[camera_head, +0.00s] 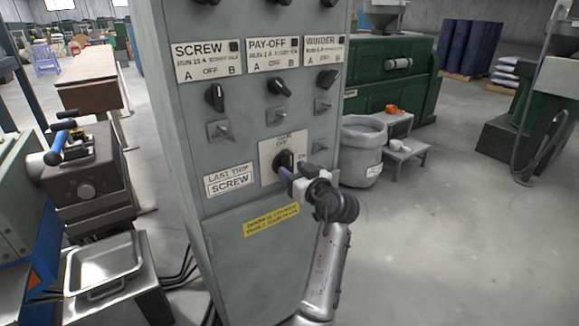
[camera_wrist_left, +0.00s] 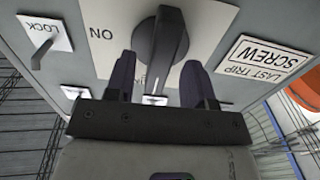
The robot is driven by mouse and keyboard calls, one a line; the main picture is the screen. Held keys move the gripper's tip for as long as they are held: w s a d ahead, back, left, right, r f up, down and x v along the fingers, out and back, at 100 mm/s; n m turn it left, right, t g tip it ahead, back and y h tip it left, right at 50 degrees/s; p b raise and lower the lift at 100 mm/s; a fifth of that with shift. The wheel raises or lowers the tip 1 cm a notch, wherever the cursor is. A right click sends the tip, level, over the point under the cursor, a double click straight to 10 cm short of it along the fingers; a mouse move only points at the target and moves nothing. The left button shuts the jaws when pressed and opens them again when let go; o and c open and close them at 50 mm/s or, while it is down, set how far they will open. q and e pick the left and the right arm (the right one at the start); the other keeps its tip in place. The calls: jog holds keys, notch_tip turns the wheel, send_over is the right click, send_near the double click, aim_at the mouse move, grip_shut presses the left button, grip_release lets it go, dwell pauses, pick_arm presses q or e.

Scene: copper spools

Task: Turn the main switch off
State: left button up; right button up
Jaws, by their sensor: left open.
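The main switch (camera_head: 283,159) is a black rotary knob on a pale plate (camera_head: 267,175) on the front of a grey control cabinet. OFF is printed above it and ON to its right in the head view. In the wrist view the knob (camera_wrist_left: 168,45) stands lengthwise between my fingers, with ON to its left. Which mark it points at is unclear. My left gripper (camera_head: 285,174) is open at the knob, its dark fingers (camera_wrist_left: 158,82) on either side of it. Contact cannot be told. My right gripper is not in view.
Above are SCREW, PAY-OFF and WINDER knobs (camera_head: 278,88) with small lock switches (camera_head: 272,116) below. A LAST TRIP SCREW label (camera_head: 230,180) is left of the plate. A grey bin (camera_head: 362,150) and step stool (camera_head: 407,150) stand behind right. Open floor lies at right.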

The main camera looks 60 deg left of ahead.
pick_arm(q)
jog(key=d+p, duration=0.3)
jog(key=d, duration=0.8)
jog(key=shift+w+d, duration=0.3)
